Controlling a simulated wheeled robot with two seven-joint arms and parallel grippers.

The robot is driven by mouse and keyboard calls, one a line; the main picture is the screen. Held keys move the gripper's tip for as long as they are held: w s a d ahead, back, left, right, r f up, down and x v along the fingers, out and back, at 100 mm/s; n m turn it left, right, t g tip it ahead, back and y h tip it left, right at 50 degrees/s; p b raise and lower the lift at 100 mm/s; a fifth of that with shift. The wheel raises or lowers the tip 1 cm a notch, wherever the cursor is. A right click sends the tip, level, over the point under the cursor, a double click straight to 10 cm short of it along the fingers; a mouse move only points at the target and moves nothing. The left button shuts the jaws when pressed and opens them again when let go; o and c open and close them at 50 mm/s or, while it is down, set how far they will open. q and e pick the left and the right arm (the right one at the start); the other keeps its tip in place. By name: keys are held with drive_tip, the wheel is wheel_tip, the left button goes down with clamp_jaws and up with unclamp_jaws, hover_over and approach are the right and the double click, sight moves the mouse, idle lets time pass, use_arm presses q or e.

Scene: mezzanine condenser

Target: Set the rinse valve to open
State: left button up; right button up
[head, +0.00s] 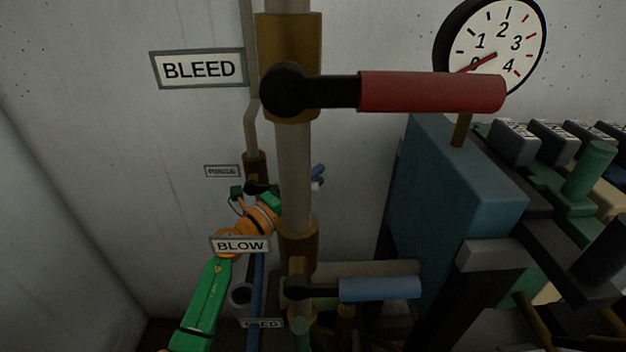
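The RINSE sign (222,171) hangs on the wall left of a thin pipe. Beside it sits the small brass body of the rinse valve (255,164), with a dark hub below. A short blue piece (318,174) with a pale tip shows right of the thick pipe. It may be the rinse valve's handle, but the pipe hides any link. My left gripper (262,195), on the green and orange arm, is right at the dark hub, partly behind the thick pipe. Its fingers are small and dark, so I cannot tell their opening or any contact. My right gripper is out of view.
The thick pipe (294,160) stands in front of the rinse valve. It carries a red handle (432,92) by the BLEED sign (203,69) and a blue handle (380,288) below. A blue-grey box (450,190) and gauge (492,48) are right.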

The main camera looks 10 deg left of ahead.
use_arm(q)
clamp_jaws()
idle(1.1)
